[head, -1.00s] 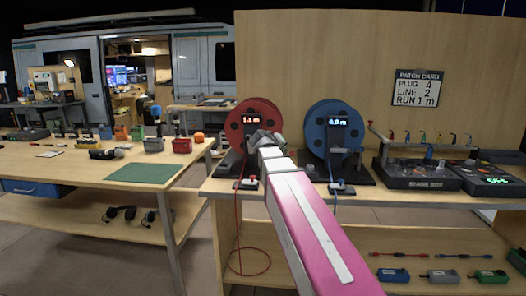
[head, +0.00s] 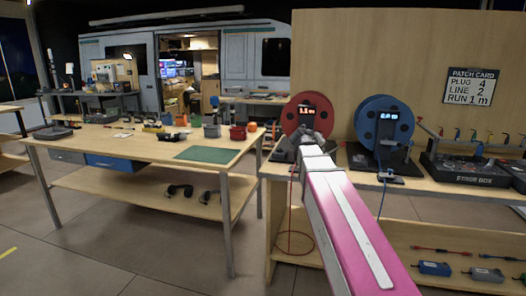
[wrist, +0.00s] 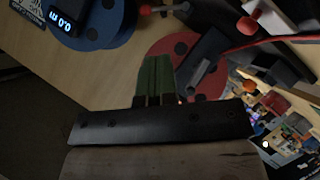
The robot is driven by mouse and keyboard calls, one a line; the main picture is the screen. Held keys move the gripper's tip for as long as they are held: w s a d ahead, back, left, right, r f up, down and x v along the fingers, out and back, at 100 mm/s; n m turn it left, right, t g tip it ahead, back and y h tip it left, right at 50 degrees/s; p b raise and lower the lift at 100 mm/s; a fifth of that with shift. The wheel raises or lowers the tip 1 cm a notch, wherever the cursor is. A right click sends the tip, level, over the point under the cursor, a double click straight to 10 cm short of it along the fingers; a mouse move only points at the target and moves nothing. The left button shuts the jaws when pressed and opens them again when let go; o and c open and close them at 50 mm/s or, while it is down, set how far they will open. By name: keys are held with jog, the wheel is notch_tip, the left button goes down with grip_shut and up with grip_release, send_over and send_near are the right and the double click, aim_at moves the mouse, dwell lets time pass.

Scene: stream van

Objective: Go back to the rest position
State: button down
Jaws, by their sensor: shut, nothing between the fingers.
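My pink arm reaches from the lower right of the head view up to the bench with the reels. My gripper (head: 310,138) is at its far end, in front of the red reel (head: 304,104), and looks small there. In the wrist view my gripper's green fingers (wrist: 153,75) are together with nothing between them. The red reel (wrist: 165,45) shows behind them, and the blue reel (wrist: 108,22) with its 0.0 m display is at the upper left. Whether the gripper touches the reel or its stand I cannot tell.
The blue reel (head: 384,108) and the stage box (head: 466,168) stand right of my arm. A wooden table (head: 110,147) with a green mat (head: 206,154) and several small items is at the left. Open floor (head: 75,250) lies at the lower left.

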jog(key=s+a+f+g+y, duration=0.1)
jog(key=s+f+g+y, duration=0.1)
jog(key=s+f, duration=0.5)
jog(key=s+a+f+m+g+y, duration=0.1)
jog(key=s+f, duration=0.7)
jog(key=f, duration=1)
jog(key=s+a+f+m+g+y, duration=0.1)
jog(key=s+f+g+y, duration=0.4)
jog(key=f, duration=0.7)
jog(key=s+a+g, duration=0.1)
jog(key=s+g, duration=0.1)
jog(key=s, duration=0.1)
jog(key=shift+s+a+f, duration=0.25)
jog(key=shift+a+f, duration=0.05)
jog(key=shift+f, duration=0.05)
